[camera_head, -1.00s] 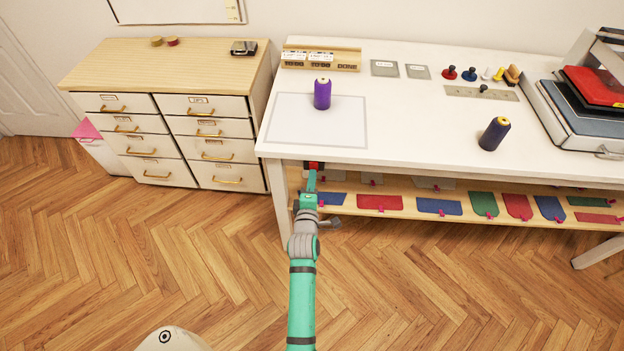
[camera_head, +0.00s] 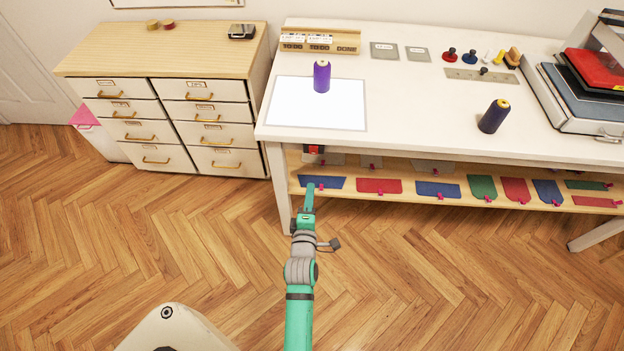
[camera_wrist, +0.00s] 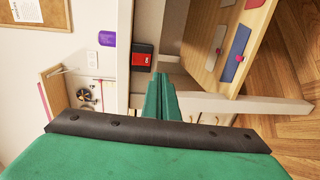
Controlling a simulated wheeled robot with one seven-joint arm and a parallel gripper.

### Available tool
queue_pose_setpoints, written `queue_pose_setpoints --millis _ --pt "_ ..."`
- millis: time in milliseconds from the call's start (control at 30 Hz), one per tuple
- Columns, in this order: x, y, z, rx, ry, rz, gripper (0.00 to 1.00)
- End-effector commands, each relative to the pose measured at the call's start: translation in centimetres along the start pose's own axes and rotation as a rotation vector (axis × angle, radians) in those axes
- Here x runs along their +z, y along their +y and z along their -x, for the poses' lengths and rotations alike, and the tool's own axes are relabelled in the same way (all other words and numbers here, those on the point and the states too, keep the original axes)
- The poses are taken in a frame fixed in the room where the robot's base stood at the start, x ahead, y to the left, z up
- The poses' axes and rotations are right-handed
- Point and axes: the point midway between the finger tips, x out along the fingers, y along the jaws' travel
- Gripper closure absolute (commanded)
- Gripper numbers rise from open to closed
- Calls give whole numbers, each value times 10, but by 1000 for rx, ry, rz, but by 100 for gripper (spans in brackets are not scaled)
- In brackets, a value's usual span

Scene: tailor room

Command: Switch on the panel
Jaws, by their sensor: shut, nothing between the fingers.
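The panel (camera_head: 300,108) is a flat rectangle on the left end of the white table, and its face glows bright white. A small black and red switch box (camera_head: 313,150) sits under the table's front edge, below the panel; it also shows in the wrist view (camera_wrist: 143,57), just beyond the fingertips. My gripper (camera_head: 309,188) is shut and empty, its green fingers (camera_wrist: 160,98) together. It is below and in front of the switch box, apart from it in the head view.
A purple thread spool (camera_head: 322,77) stands on the panel's back edge. A dark spool (camera_head: 494,117) stands further right on the table. A lower shelf (camera_head: 405,178) with several fabric swatches runs under the table. A drawer cabinet (camera_head: 170,60) stands at left. The floor in front is clear.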

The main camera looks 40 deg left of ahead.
Motion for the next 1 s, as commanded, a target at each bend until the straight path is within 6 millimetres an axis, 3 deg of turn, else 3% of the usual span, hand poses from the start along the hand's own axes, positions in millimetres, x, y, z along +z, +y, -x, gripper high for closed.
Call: queue_pose_setpoints --millis 233,1000 --pt "-2 -6 24 -1 3 0 100" --pt "6 -10 33 -4 -9 -22 100"
